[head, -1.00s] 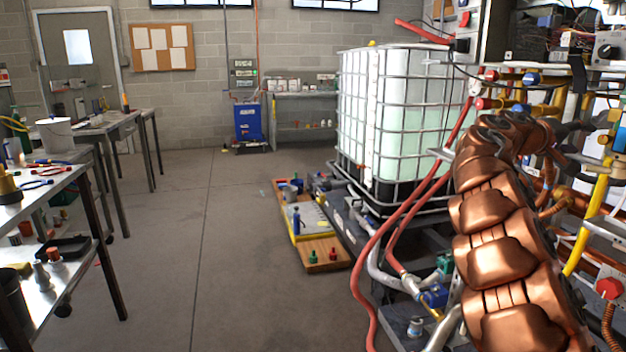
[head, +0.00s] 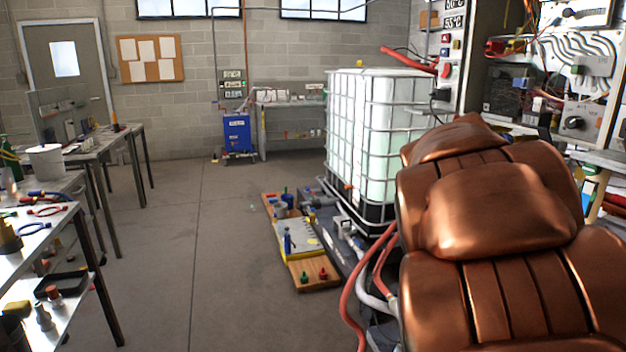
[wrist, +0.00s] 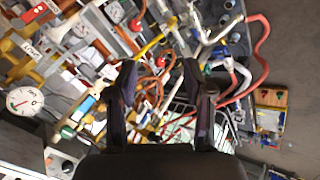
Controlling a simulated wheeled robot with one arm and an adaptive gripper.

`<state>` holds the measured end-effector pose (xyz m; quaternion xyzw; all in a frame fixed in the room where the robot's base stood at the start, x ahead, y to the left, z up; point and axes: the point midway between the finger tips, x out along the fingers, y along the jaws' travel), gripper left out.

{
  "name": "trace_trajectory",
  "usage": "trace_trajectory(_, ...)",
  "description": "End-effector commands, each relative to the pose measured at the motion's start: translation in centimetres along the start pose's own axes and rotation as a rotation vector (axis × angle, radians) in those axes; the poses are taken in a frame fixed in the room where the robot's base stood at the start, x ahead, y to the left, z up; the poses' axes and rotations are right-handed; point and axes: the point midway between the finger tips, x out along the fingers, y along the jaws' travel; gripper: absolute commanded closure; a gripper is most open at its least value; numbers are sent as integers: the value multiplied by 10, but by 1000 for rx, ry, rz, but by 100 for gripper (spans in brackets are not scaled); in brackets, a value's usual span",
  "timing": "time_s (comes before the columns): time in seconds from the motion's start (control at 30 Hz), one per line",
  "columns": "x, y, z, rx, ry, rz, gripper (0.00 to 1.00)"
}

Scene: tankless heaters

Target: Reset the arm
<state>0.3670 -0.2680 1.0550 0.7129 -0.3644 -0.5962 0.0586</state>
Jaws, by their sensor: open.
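My gripper (wrist: 160,100) shows in the wrist view with its two dark fingers spread apart and nothing between them. It faces the crowded heater rig of pipes, hoses, valves and gauges, and no finger is seen touching anything. In the head view my copper-coloured arm fills the lower right and hides much of the rig; the gripper itself is not visible there.
A caged white tank (head: 365,140) stands behind my arm. Red hoses (head: 352,300) run down beside it. A wooden board (head: 312,274) with small parts lies on the floor. Metal workbenches (head: 60,205) line the left. The middle floor is clear.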

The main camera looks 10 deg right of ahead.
Motion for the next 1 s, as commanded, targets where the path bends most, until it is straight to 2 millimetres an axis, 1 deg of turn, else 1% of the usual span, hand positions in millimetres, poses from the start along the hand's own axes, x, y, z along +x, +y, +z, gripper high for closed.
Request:
trace_trajectory(0.03,-18,-12,16,-27,-17,-59,49)
trace_trajectory(0.07,-22,-22,28,-43,-33,-93,49)
trace_trajectory(0.1,-28,-36,43,-67,-54,-139,49)
trace_trajectory(0.17,-38,-54,68,-106,-83,-204,49)
trace_trajectory(0.2,-45,-67,85,-135,-104,-247,49)
trace_trajectory(0.27,-56,-84,111,-183,-138,-309,49)
trace_trajectory(0.3,-64,-95,130,-217,-158,-350,49)
trace_trajectory(0.37,-76,-110,157,-269,-191,-406,49)
trace_trajectory(0.4,-83,-118,175,-304,-212,-439,49)
trace_trajectory(0.5,-98,-133,216,-385,-257,-507,49)
trace_trajectory(0.6,-109,-141,246,-447,-292,-549,49)
trace_trajectory(0.7,-113,-146,264,-482,-313,-572,49)
trace_trajectory(0.73,-114,-146,266,-488,-316,-575,49)
trace_trajectory(1.0,-114,-147,269,-492,-318,-578,49)
